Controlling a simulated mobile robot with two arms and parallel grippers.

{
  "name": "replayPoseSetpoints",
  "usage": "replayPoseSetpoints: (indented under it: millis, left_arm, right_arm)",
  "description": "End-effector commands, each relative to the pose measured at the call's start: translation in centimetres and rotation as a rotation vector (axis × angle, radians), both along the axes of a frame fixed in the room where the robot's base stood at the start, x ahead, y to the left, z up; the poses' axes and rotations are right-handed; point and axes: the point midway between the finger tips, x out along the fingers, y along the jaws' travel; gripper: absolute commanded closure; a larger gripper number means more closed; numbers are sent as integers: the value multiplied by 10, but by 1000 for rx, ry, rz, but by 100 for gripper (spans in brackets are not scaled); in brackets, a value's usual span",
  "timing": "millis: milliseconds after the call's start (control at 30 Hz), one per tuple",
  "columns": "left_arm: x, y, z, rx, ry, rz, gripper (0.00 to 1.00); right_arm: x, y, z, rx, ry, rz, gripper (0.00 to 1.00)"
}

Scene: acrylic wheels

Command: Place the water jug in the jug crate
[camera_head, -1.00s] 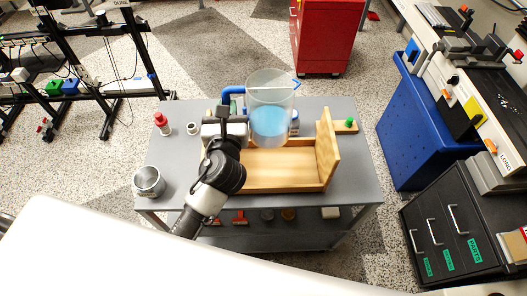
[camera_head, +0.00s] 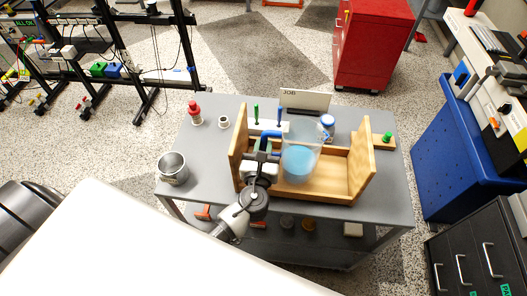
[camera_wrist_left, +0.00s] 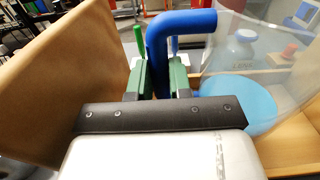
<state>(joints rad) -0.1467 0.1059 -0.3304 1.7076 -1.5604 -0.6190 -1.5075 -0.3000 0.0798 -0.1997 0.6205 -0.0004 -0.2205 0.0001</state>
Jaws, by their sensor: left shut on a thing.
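The water jug (camera_head: 298,166) is a clear cylinder with blue water in it and a blue handle (camera_head: 270,138). My left gripper (camera_head: 264,152) is shut on that handle, which also shows in the left wrist view (camera_wrist_left: 158,40). In the left wrist view, one crate wall (camera_wrist_left: 60,80) stands left of the gripper (camera_wrist_left: 160,75). My right gripper is not in view.
The crate stands on a grey table (camera_head: 205,150). A metal cup (camera_head: 173,169), a red-topped bottle (camera_head: 195,114), a JOB sign (camera_head: 305,101) and a green-knobbed wooden piece (camera_head: 383,141) are around it. The table's left part has free room.

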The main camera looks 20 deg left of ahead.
Motion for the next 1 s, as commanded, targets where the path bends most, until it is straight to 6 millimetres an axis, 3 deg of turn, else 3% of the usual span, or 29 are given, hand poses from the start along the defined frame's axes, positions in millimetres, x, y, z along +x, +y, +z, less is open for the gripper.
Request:
replayPoseSetpoints:
  millis: [100,533,567,700,1000]
  left_arm:
    - [1,0,-11,-1,-5,1,100]
    - [1,0,-16,-2,-6,1,100]
    - [0,0,-17,1,-2,1,76]
    - [0,0,-16,1,-2,1,55]
    - [0,0,-14,1,-2,1,55]
  right_arm:
    - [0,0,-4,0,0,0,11]
    - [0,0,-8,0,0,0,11]
    - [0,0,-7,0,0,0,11]
    - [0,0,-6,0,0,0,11]
    - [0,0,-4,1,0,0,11]
